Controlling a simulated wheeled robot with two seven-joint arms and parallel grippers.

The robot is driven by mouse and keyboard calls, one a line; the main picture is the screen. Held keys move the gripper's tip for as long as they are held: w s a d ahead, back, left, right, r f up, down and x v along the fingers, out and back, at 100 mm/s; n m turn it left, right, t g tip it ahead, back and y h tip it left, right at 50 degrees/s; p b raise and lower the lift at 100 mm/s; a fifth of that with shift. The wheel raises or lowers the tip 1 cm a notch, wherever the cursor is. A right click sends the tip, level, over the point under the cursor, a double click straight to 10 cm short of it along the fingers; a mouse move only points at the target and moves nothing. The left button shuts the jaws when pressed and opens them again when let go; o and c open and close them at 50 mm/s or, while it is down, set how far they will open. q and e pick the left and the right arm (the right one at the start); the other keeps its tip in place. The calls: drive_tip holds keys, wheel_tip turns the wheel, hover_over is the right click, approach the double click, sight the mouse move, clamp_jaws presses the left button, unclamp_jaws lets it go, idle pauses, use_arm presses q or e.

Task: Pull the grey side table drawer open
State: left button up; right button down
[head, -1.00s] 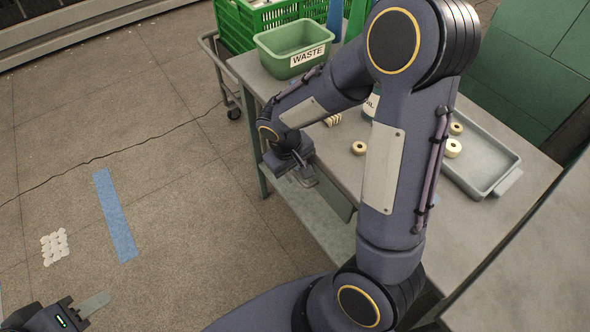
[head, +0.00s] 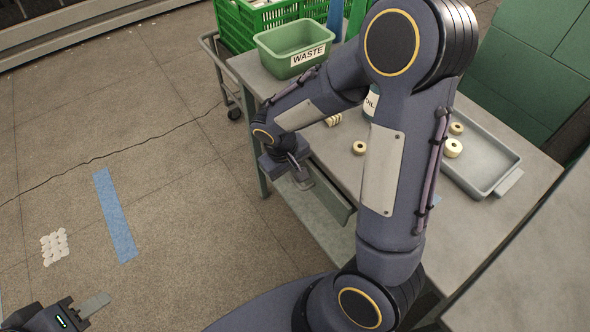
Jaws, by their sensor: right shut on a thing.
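The grey side table (head: 478,240) stands at the right, with its drawer (head: 332,190) on the side facing the open floor. The drawer stands partly out from under the table top. My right gripper (head: 302,180) is at the drawer's front and is shut on its handle, which the fingers mostly hide. My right arm covers part of the table and of the drawer's near end. My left gripper (head: 92,306) is low at the left edge, above the floor and far from the drawer. Its finger gap does not show clearly.
On the table are a green WASTE bin (head: 293,50), a grey tray (head: 483,160), small yarn cones (head: 359,147) and an oil bottle (head: 371,103) partly behind my arm. A green crate (head: 233,30) stands behind.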

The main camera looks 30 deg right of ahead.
drive_tip(key=s+a+b, duration=0.1)
drive_tip(key=a+b, duration=0.2)
drive_tip(key=a, duration=2)
drive_tip(key=shift+s+a, duration=0.2)
drive_tip(key=shift+s, duration=0.2)
drive_tip(key=c, duration=1.5)
unclamp_jaws()
drive_tip(key=shift+r, duration=0.1)
wheel_tip(320, 180, up, 8)
drive_tip(key=a, duration=0.1)
drive_tip(key=shift+a+f+p, duration=0.2)
drive_tip(key=shift+p, duration=0.25)
